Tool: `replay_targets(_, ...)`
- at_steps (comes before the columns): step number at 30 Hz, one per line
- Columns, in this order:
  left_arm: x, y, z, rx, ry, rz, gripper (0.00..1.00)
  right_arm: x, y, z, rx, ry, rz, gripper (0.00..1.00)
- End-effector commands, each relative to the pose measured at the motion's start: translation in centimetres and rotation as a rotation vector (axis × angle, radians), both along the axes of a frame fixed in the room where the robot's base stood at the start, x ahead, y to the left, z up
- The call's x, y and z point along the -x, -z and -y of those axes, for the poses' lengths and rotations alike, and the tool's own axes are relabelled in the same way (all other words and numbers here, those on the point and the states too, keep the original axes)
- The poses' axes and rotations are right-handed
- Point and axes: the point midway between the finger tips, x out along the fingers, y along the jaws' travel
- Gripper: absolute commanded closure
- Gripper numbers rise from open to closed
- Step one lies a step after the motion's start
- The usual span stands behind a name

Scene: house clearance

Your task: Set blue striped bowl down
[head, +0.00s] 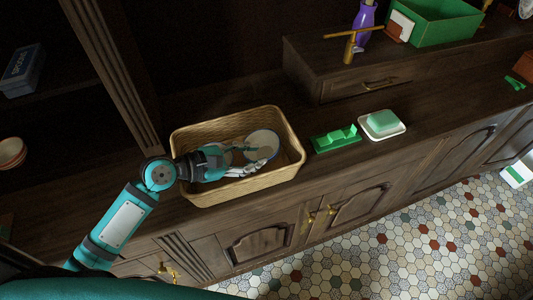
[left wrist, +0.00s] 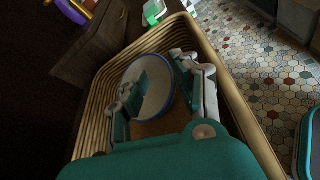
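The blue striped bowl (head: 262,144) is pale with a blue rim. It is inside the wicker basket (head: 292,165) on the dark wooden counter, and its rim also shows in the left wrist view (left wrist: 178,72). My left gripper (head: 258,160) reaches into the basket from the left. In the left wrist view its fingers (left wrist: 168,82) stand apart, one over the bowl's inside and one by its right rim. I cannot tell whether they touch it. The bowl's stripes and base are hidden. My right gripper is not in view.
A green block holder (head: 337,138) and a soap dish (head: 382,125) with green soap stand right of the basket. A raised drawer unit (head: 375,75) behind carries a purple vase (head: 361,25) and a green box (head: 447,22). The counter's front edge drops to a tiled floor.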

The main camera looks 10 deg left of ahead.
Motion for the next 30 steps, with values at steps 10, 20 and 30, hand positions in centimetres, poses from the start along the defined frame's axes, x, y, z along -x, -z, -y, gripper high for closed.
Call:
replay_targets(10,3.7,-1.8,-4.3,-0.001,0.001,-0.001,0.71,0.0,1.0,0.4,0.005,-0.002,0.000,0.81)
replay_targets(20,4.2,-2.3,-4.8,0.001,0.001,0.000,0.71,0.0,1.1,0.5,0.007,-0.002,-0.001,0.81)
replay_targets(30,4.2,-2.3,-4.8,0.001,0.001,0.000,0.71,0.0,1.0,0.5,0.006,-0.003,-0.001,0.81)
